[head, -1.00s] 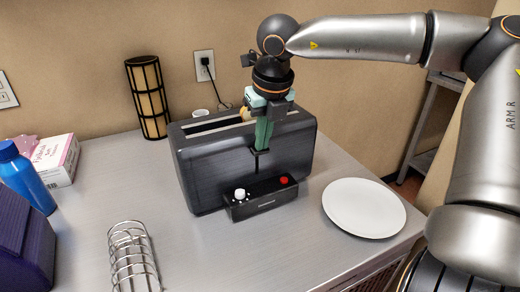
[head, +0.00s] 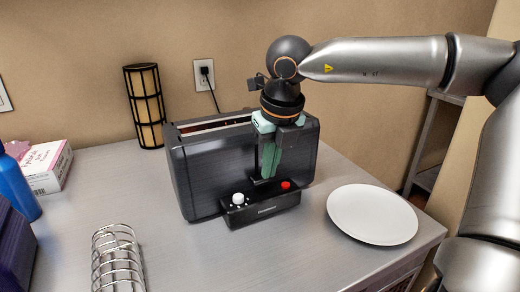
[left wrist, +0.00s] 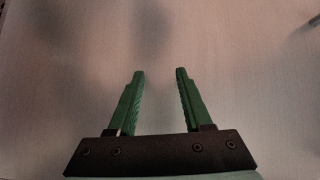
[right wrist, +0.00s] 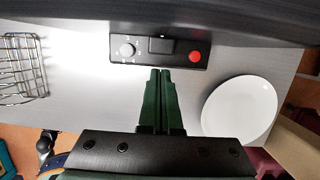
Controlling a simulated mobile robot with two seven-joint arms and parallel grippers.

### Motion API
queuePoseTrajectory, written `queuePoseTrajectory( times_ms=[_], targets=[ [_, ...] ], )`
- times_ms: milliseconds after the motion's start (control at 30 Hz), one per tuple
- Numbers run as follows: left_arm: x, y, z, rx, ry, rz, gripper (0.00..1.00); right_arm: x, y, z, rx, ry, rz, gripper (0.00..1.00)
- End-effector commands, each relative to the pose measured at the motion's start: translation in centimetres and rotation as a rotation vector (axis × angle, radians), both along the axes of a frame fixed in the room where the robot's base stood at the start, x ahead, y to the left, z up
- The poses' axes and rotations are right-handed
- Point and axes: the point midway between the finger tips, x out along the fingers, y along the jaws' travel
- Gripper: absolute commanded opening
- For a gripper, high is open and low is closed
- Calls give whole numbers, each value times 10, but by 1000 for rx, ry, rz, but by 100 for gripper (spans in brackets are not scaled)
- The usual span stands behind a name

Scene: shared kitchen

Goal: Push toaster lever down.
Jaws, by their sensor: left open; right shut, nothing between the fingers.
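The black toaster (head: 212,180) stands on the metal counter, with a white knob (head: 238,199) and a red button (head: 286,185) on its front panel. My right gripper (head: 268,177) is shut and points down at the toaster's front, low, just above the panel. The dark lever (right wrist: 162,45) shows between knob and button in the right wrist view, just beyond the fingertips. It looks low; I cannot tell whether the fingers touch it. My left gripper (left wrist: 160,72) is open and empty over a plain, blurred surface, and is out of the head view.
A white plate (head: 372,215) lies right of the toaster. A wire rack (head: 117,262) stands at front left. A lamp (head: 146,105), a box (head: 46,167) and a blue bottle (head: 18,187) are behind and left. The counter between rack and toaster is clear.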

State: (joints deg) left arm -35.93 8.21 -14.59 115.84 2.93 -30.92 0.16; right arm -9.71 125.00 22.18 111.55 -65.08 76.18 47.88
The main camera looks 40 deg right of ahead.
Motion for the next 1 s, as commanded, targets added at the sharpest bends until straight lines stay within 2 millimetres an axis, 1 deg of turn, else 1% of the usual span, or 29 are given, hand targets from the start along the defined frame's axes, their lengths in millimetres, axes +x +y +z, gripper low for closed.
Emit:
queuePoseTrajectory(
  times_ms=[367, 467, 800, 900, 1000],
  targets=[
    [-4, 2, -3, 4, 9, 2, 50, 0, 0, 1, 0, 0, -1, 0],
    [-6, 3, 0, 5, 11, 4, 50, -3, 1, 16, 0, -4, -2, 0],
    [-4, 3, 11, 3, 8, 4, 50, -21, 6, 88, -2, -4, -2, 0],
    [-4, 2, 12, 3, 8, 3, 50, -25, 7, 103, -1, -2, -1, 0],
    [-3, 1, 13, 3, 9, 1, 50, -28, 8, 114, -1, 0, -1, 0]
  ],
)
